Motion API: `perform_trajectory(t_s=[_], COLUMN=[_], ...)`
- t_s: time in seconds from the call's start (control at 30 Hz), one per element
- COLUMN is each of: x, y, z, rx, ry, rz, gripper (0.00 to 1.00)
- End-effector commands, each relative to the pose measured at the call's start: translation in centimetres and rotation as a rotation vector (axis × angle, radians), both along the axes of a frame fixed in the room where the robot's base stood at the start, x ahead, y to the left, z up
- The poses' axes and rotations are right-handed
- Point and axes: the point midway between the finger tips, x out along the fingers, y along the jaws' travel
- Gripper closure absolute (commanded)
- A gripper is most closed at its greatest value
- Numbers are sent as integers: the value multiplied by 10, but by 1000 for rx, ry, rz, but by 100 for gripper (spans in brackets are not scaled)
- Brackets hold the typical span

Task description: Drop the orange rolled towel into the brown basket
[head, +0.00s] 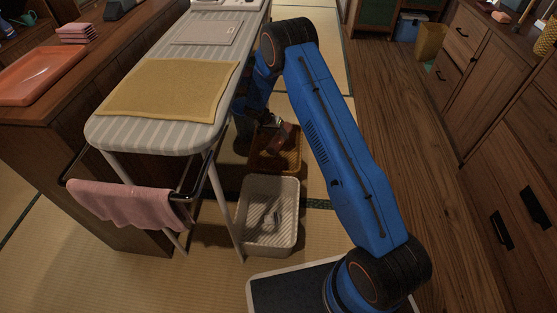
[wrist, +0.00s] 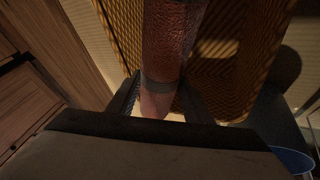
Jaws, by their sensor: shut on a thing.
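The orange rolled towel (wrist: 172,50) is a reddish roll with a grey band around it, close up in the wrist view. My gripper (wrist: 160,100) is shut on it, with one dark finger on each side. The brown basket (head: 286,161) stands on the tatami floor beside the ironing board, and its woven wall (wrist: 235,75) shows behind the towel in the wrist view. In the head view my gripper (head: 277,138) is over the basket, small and partly dark, with the towel in it. I cannot tell how far the towel is above the basket's bottom.
A white basket (head: 270,240) with a small grey thing inside stands just in front of the brown basket. The ironing board (head: 110,128) bears a yellow cloth (head: 170,90), and a pink towel (head: 122,204) hangs on its rail. Wooden cabinets (head: 500,130) line the right side.

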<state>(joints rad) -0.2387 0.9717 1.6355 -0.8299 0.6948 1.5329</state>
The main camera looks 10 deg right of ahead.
Motion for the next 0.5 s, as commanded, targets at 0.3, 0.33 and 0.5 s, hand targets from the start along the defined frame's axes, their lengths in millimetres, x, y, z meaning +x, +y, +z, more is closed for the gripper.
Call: perform_trajectory(t_s=[0.3, 0.33, 0.5], x=[0, 0, 0], y=[0, 0, 0], z=[-32, -33, -36], rx=[-1, -1, 0], ry=[0, 0, 0], rz=[0, 0, -1], gripper=[78, 78, 78])
